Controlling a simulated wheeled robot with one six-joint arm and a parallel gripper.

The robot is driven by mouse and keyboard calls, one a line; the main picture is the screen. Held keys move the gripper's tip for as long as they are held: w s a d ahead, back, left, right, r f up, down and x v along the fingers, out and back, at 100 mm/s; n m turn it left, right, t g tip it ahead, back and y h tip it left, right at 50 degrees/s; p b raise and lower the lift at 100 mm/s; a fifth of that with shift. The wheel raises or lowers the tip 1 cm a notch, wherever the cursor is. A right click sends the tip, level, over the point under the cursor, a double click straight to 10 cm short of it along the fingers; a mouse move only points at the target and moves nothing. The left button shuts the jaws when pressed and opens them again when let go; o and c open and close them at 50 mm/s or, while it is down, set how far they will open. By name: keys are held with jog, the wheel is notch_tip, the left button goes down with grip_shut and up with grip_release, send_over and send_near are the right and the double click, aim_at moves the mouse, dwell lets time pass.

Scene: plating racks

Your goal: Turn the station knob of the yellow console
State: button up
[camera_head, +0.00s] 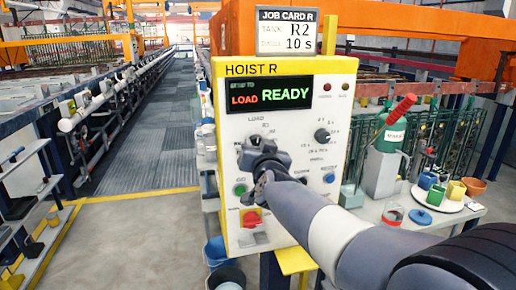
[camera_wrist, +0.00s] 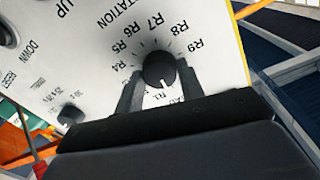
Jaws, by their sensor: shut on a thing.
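The yellow console (camera_head: 228,71), labelled HOIST R, has a pale front panel, and its display (camera_head: 270,93) reads LOAD READY. My gripper (camera_head: 258,148) is at the panel's left part, below the LOAD mark, and hides the station knob in the head view. In the wrist view the black round station knob (camera_wrist: 159,68) sits between the two fingers of my gripper (camera_wrist: 159,88), which is shut on it. The knob's white pointer line points toward my gripper's body, near partly hidden lettering. Marks R4 to R9 show around the knob's far side.
A job card (camera_head: 286,30) above the console reads R2, 10 s. A second black knob (camera_head: 322,135), a green button (camera_head: 240,189), a blue button (camera_head: 329,178) and a red switch (camera_head: 252,217) are on the panel. A side table (camera_head: 455,215) with cups stands at right.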

jog(key=m+b, duration=0.2)
jog(key=m, duration=0.8)
jog(key=shift+g, duration=0.4)
jog(key=shift+m, duration=0.4)
jog(key=o, duration=1)
jog(key=shift+d+r, duration=0.1)
jog(key=shift+p+v, duration=0.55)
jog(key=shift+v, duration=4.8)
